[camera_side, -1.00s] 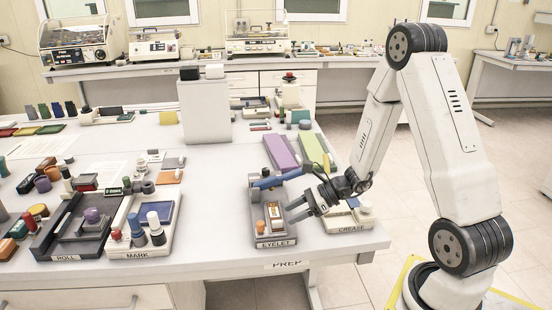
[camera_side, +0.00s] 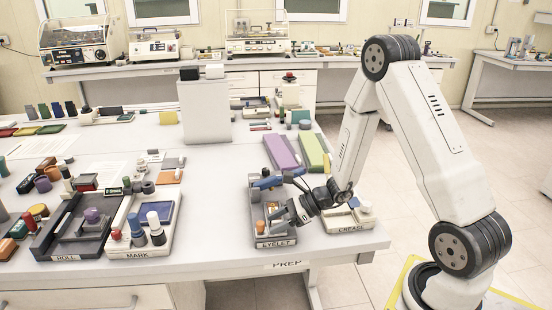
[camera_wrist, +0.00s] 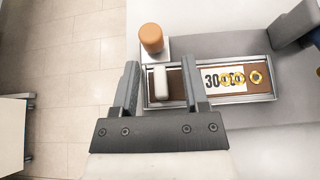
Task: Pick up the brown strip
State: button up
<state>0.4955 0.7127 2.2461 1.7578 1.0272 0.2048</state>
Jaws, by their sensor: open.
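The brown strip (camera_wrist: 264,90) lies in a shallow metal-rimmed tray (camera_wrist: 210,102) on the eyelet station (camera_side: 275,242). A white block (camera_wrist: 161,82) lies over its left part in the wrist view. A white card with black figures and several gold rings cover more of it. My gripper (camera_wrist: 160,66) is open, its two fingers on either side of the white block in that view. I cannot tell its height above the tray. In the side view my gripper (camera_side: 292,216) hides most of the tray.
An orange-topped peg (camera_wrist: 151,38) stands beside the tray, close to my fingers. A blue lever (camera_side: 272,182) crosses the station's far part. The crease station (camera_side: 350,226) is close on the right. Purple (camera_side: 281,152) and green (camera_side: 315,150) slabs lie behind.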

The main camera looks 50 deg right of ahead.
grip_shut()
jog(key=shift+r, duration=0.1)
dwell(0.4)
jog(key=shift+r, duration=4.9)
